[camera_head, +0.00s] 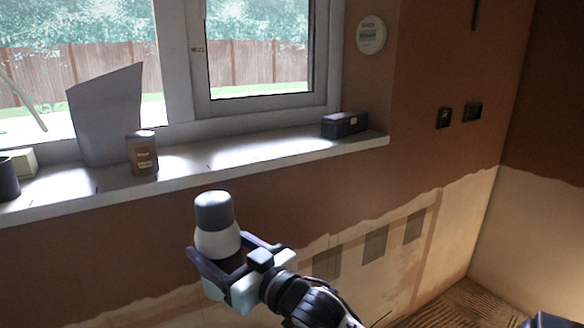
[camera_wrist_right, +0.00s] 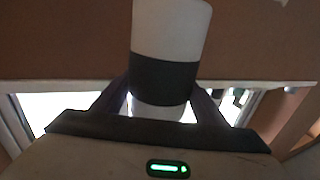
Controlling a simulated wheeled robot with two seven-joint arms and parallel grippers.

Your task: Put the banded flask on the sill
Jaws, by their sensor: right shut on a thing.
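The banded flask (camera_head: 218,226) is white with a grey cap and a dark band, and stands nearly upright in my right gripper (camera_head: 232,268). The right gripper is shut on it around the dark band, in front of and below the sill's front edge. In the right wrist view the flask (camera_wrist_right: 170,35) shows its white body and dark band between the two fingers (camera_wrist_right: 165,105). The white window sill (camera_head: 240,160) runs across the wall behind the flask. The flask is apart from the sill in the head view. My left gripper is not in view.
On the sill stand a brown labelled jar (camera_head: 142,155), a grey upright sheet (camera_head: 106,115), a dark box (camera_head: 344,124) at the right end, and a dark cup (camera_head: 8,178) and cream box (camera_head: 20,161) at the left. The sill between jar and dark box is clear.

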